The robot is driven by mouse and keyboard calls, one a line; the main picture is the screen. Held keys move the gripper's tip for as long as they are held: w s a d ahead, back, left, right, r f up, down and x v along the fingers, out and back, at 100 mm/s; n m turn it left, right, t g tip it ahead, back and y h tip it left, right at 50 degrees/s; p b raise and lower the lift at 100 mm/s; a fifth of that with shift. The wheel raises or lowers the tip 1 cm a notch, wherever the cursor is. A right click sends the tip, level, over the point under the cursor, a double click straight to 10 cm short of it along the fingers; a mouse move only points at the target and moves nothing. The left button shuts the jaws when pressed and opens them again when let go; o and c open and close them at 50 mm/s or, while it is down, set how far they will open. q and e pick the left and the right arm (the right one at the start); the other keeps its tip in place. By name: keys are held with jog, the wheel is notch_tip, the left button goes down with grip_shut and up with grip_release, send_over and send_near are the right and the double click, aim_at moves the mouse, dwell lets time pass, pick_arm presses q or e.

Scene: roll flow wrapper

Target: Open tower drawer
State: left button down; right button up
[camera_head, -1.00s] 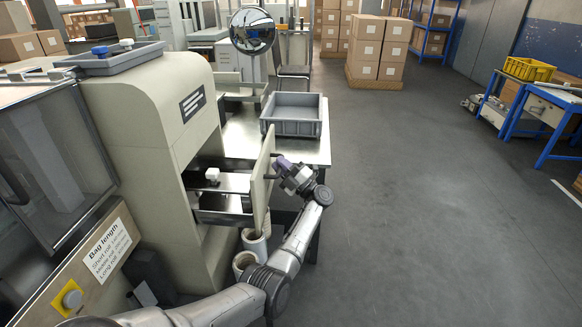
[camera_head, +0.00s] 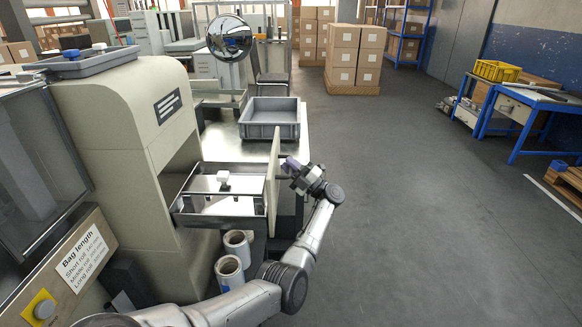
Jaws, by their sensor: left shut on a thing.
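The tower drawer (camera_head: 222,205) sticks out to the right from the beige machine tower (camera_head: 125,125). Its beige front panel (camera_head: 273,185) stands upright at its right end. A small white object (camera_head: 223,177) shows inside the drawer, above its metal floor. My left gripper (camera_head: 288,165) is at the outer face of the front panel, shut on the drawer handle (camera_head: 283,166); the fingers hide most of the handle. My right gripper is not in view.
A grey tray (camera_head: 270,118) sits on the metal table behind the drawer. Two white rolls (camera_head: 230,270) stand below the drawer. A round mirror (camera_head: 229,38) rises behind. The floor to the right is clear, with a blue workbench (camera_head: 525,115) farther off.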

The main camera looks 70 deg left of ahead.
pick_arm(q)
jog(key=c, duration=1.1)
grip_release()
jog(key=shift+c, duration=0.2)
jog(key=b+v, duration=0.2)
jog(key=v, duration=1.1)
jog(key=shift+w+d+f, duration=0.2)
jog(key=shift+d+f, duration=0.05)
jog(key=shift+f, duration=0.05)
